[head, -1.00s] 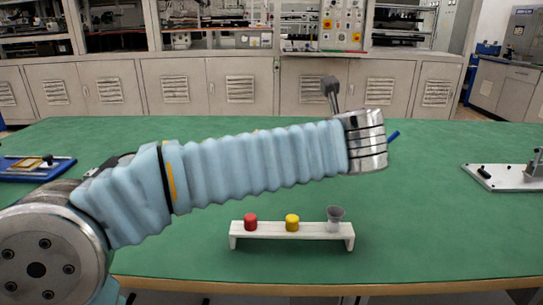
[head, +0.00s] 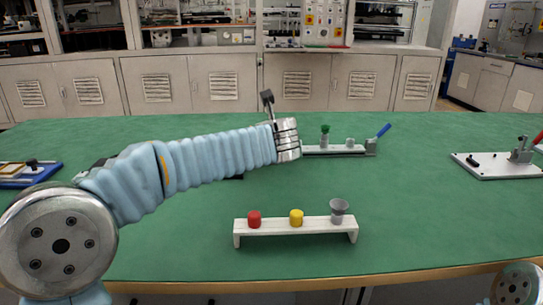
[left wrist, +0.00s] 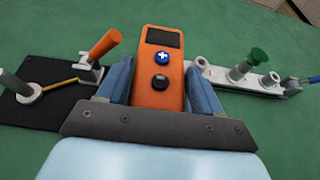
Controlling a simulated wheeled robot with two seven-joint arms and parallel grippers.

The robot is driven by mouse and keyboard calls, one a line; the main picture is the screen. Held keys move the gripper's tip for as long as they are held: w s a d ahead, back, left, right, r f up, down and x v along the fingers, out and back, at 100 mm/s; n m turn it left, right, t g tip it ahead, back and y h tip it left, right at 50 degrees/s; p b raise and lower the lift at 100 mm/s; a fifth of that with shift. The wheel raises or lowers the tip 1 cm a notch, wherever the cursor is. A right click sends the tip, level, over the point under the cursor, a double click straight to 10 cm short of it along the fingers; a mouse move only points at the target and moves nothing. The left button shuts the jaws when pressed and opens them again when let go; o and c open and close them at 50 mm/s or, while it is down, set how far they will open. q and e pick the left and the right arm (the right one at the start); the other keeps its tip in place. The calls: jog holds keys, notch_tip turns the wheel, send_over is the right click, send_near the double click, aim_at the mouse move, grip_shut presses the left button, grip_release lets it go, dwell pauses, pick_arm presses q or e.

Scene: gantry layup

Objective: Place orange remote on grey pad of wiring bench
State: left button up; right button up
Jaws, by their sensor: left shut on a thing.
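The orange remote (left wrist: 157,92) has a dark screen, a blue button with a white cross and a black knob. My left gripper (left wrist: 160,70) is shut on it, with blue fingers on both sides. In the head view my left arm reaches across the table and its wrist hides the fingers and the remote. No grey pad can be clearly made out. A dark board (left wrist: 22,110) with an orange-handled clamp (left wrist: 100,47) lies left of the remote in the left wrist view. My right gripper is not in view.
A white strip (head: 335,150) with a green knob (head: 325,130) and blue handle lies beyond my left wrist. A white rack (head: 290,230) with red and yellow caps stands in front. A white plate fixture (head: 490,167) is at right. Green table (head: 420,215) is clear between them.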

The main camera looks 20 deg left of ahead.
pick_arm(q)
jog(key=f, duration=0.1)
jog(key=w+f, duration=0.1)
jog(key=f, duration=0.1)
jog(key=a+f+b, duration=0.1)
jog(key=shift+w+f, duration=0.15)
jog(key=shift+d+f, duration=0.1)
jog(key=shift+f, duration=0.15)
jog(key=shift+f, duration=0.1)
jog(key=o, duration=1.2)
jog(key=shift+o, duration=0.2)
